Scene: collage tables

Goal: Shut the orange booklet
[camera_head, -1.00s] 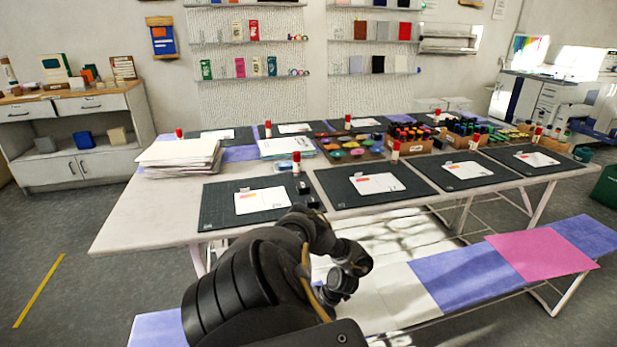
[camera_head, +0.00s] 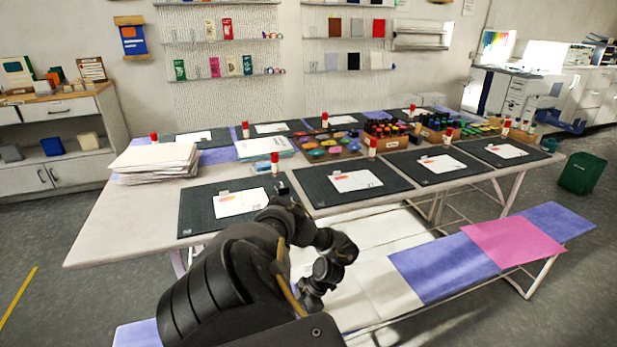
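I cannot make out an open orange booklet for certain. A small orange item (camera_head: 55,76) stands among others on the wooden top of the cabinet at the far left; it is too small to tell whether it is a booklet. Folded black links of one of my arms fill the lower middle of the head view, in front of the long table (camera_head: 115,225). I see no gripper fingers of either hand, and nothing held.
The table holds dark mats (camera_head: 355,183) with white sheets, glue sticks, a paper stack (camera_head: 155,160) and marker boxes. A bench (camera_head: 450,268) with blue and pink sheets runs along its near side. A green bin (camera_head: 582,173) stands right. Floor at left is clear.

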